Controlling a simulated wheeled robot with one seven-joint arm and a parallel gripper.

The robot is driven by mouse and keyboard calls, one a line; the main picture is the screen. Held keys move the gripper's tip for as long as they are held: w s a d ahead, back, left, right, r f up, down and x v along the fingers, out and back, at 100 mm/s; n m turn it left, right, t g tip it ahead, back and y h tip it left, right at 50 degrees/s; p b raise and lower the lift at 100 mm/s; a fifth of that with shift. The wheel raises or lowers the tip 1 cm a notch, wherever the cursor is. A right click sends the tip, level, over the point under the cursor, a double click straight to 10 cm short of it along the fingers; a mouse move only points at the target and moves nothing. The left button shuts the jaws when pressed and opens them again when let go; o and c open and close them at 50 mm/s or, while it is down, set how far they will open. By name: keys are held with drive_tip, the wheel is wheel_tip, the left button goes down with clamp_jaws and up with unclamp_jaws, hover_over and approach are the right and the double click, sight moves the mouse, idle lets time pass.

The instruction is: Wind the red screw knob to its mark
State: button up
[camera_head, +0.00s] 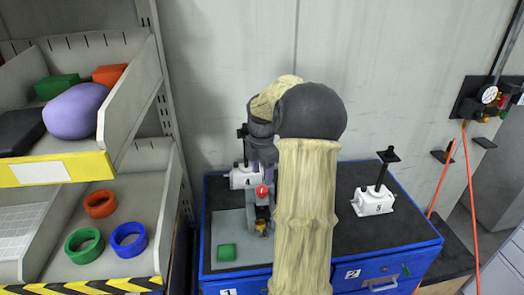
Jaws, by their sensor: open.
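The red screw knob (262,191) is a small bright red shape on the left part of the blue cabinet's dark top (340,190), just left of my forearm. My gripper (261,175) points down right above the knob and is open. Its fingers are small here, and I cannot tell whether they touch the knob or stand around it. The knob's mark cannot be made out. The body below the knob is partly hidden by my arm.
A green block (227,252) lies on a grey plate (257,252) at front left. Shelf bins (150,170) stand left.

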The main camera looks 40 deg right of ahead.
wheel_tip(320, 180, up, 9)
drive_tip(key=b, duration=0.1)
drive_tip(key=shift+r, duration=0.2)
drive_tip(key=shift+a+f, duration=0.1)
idle(0.4)
drive_tip(key=a+f+m+b, duration=0.1)
drive_tip(key=a+f+m, duration=0.2)
drive_tip(key=a+f, duration=0.35)
drive_tip(key=a+f+m+b, duration=0.1)
drive_tip(key=a+f+m, duration=0.25)
drive_tip(key=a, duration=0.65)
drive_tip(key=s+a+f+m+t+b, duration=0.2)
drive_tip(key=s+a+f+m, duration=0.7)
drive_tip(key=s+a, duration=0.3)
drive_tip(key=shift+s+f+m+t, duration=0.2)
drive_tip(key=shift+m+t, duration=0.1)
drive_tip(key=shift+m, duration=0.35)
